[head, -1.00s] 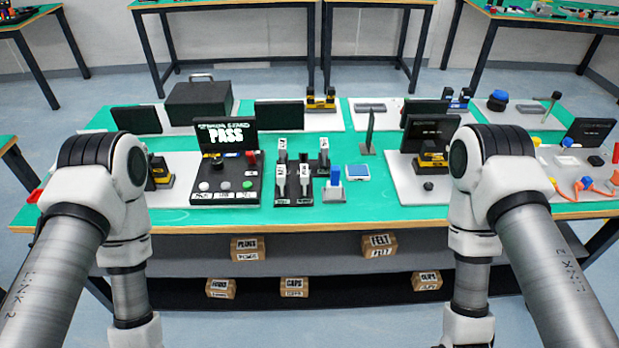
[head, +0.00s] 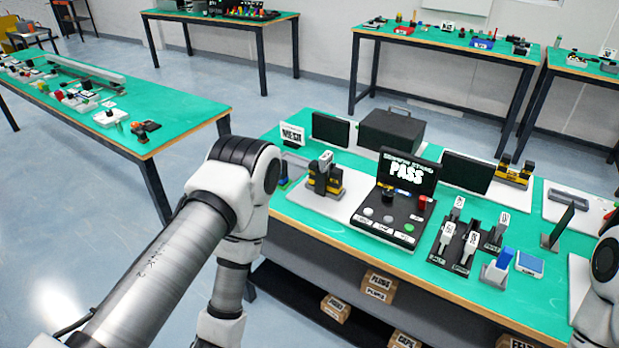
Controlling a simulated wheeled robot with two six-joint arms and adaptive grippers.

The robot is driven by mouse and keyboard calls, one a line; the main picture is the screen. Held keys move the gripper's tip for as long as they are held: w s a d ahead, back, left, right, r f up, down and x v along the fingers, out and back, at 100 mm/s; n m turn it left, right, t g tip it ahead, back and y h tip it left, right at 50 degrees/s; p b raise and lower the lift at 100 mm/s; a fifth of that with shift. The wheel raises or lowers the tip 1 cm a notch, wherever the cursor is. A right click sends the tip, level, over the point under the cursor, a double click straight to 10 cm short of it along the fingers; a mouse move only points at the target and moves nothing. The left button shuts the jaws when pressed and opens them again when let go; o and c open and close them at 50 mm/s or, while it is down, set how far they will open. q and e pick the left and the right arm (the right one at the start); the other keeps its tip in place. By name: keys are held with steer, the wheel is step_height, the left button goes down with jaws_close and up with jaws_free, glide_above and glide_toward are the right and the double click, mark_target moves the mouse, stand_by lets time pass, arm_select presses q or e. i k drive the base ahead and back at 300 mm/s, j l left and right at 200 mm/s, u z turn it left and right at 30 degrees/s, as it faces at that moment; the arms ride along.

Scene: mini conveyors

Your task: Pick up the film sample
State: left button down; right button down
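I cannot pick out a film sample for certain in the head view. A rack of white labelled pieces (head: 463,240) stands on the green table (head: 330,233), right of a black tester with a screen reading PASS (head: 407,176). A blue block in a grey holder (head: 497,266) and a flat blue-and-white square pad (head: 529,264) sit to the right of the rack. My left arm hangs down in front of the table's left end, and part of my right arm shows at the right edge. Both grippers are out of view.
A yellow-and-black device (head: 325,178) stands on a white plate at the table's left. A dark box (head: 391,131) and dark screens stand behind. Labelled cartons (head: 379,285) sit on the shelf below. Another green table (head: 110,98) stands left, with open floor between.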

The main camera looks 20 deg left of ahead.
mark_target(325, 161)
steer(key=u, duration=0.6)
steer(key=i+l+u, duration=0.1)
steer(key=l+u, duration=0.2)
steer(key=i+l+u, duration=0.1)
steer(key=l+u, duration=0.5)
steer(key=l, duration=0.15)
steer(key=i, duration=0.05)
